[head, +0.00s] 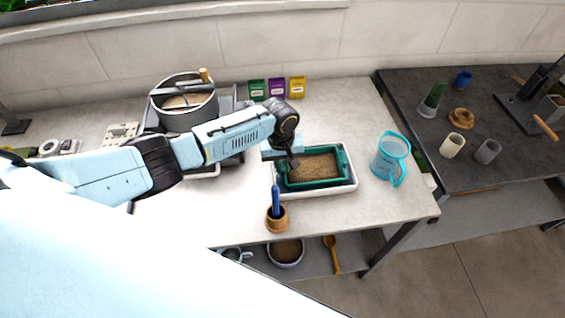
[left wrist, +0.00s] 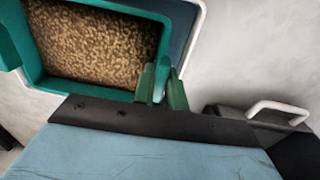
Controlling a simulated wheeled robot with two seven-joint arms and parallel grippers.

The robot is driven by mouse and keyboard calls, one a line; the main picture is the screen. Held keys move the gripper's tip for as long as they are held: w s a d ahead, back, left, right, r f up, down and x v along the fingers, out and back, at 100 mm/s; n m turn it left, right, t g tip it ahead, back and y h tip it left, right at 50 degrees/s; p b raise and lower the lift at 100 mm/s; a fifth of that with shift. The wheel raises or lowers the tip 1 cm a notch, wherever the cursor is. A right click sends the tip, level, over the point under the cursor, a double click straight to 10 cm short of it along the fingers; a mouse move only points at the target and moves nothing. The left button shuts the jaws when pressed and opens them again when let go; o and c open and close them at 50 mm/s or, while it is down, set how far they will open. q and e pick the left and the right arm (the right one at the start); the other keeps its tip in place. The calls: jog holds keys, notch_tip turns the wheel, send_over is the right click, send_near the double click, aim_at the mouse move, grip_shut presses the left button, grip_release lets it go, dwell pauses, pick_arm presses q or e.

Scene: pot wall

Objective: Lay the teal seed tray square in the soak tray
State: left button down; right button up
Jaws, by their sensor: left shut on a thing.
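The teal seed tray (head: 341,160), filled with brown soil, sits within the outline of the white-rimmed soak tray (head: 350,188) on the pale table. Its sides look roughly in line with the soak tray's sides. I cannot tell whether it rests on the bottom. My left gripper (head: 284,163) is at the seed tray's left end and shut on its rim. In the left wrist view the fingers (left wrist: 162,85) pinch the edge of the teal seed tray (left wrist: 115,93), and the white rim of the soak tray (left wrist: 195,38) shows beyond. My right gripper is not in view.
A turquoise jug (head: 391,156) stands right of the trays. A terracotta pot with a blue tool (head: 276,217) stands in front, near the table edge. A large metal sieve (head: 184,105) stands behind my arm. Seed packets (head: 277,88) stand at the back. A dark bench (head: 440,180) is on the right.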

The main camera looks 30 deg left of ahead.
pick_arm(q)
jog(key=c, duration=1.3)
grip_release()
jog(key=shift+c, duration=0.2)
jog(key=shift+f, duration=0.1)
jog(key=shift+a, duration=0.1)
jog(key=shift+r, duration=0.45)
notch_tip(320, 180, up, 13)
jog(key=p, duration=0.1)
jog(key=shift+f, duration=0.2)
